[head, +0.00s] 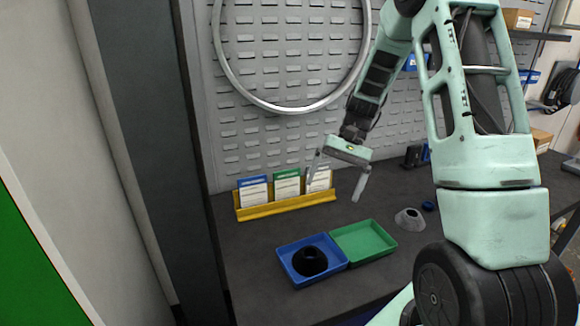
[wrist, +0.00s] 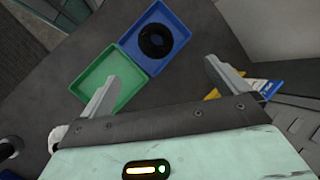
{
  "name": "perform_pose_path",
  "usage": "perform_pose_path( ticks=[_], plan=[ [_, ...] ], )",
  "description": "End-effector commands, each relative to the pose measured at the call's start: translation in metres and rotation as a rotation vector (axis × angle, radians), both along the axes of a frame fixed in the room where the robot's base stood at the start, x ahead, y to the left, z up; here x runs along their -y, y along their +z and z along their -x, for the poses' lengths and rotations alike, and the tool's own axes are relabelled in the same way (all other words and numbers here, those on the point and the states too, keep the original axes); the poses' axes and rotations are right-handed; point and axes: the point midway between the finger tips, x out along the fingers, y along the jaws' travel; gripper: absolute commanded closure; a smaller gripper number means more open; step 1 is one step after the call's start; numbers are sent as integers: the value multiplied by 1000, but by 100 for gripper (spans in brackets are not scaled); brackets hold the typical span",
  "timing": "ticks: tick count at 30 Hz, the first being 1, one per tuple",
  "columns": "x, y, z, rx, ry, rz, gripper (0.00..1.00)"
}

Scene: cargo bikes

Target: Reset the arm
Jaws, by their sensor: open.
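My gripper (head: 338,183) is open and empty. In the head view it hangs above the dark workbench, in front of the pegboard and close to the yellow card rack. In the wrist view its two fingers (wrist: 160,85) are spread wide with nothing between them. My arm reaches in from the right side of the head view and bends down to the gripper.
A blue tray (head: 286,260) holding a black ring (head: 309,262) adjoins an empty green tray (head: 364,241). A yellow rack (head: 287,207) with several cards stands at the back. A wheel rim (head: 289,108) hangs on the pegboard.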

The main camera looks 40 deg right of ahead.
Motion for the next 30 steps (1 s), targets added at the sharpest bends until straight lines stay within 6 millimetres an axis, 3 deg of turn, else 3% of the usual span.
perform_pose_path(
  ticks=[7, 10, 13, 16, 21, 25, 30],
  plan=[
    [-1, 1, 0, 1, 4, 1, 1],
    [-26, 6, -3, 13, 68, 16, 1],
    [-77, 15, -2, 46, 205, 54, 1],
    [-144, 26, 11, 100, 399, 106, 1],
    [-242, 38, 62, 220, 744, 194, 1],
    [-292, 41, 114, 332, 998, 251, 1],
    [-324, 41, 169, 461, 1244, 296, 1]
  ],
)
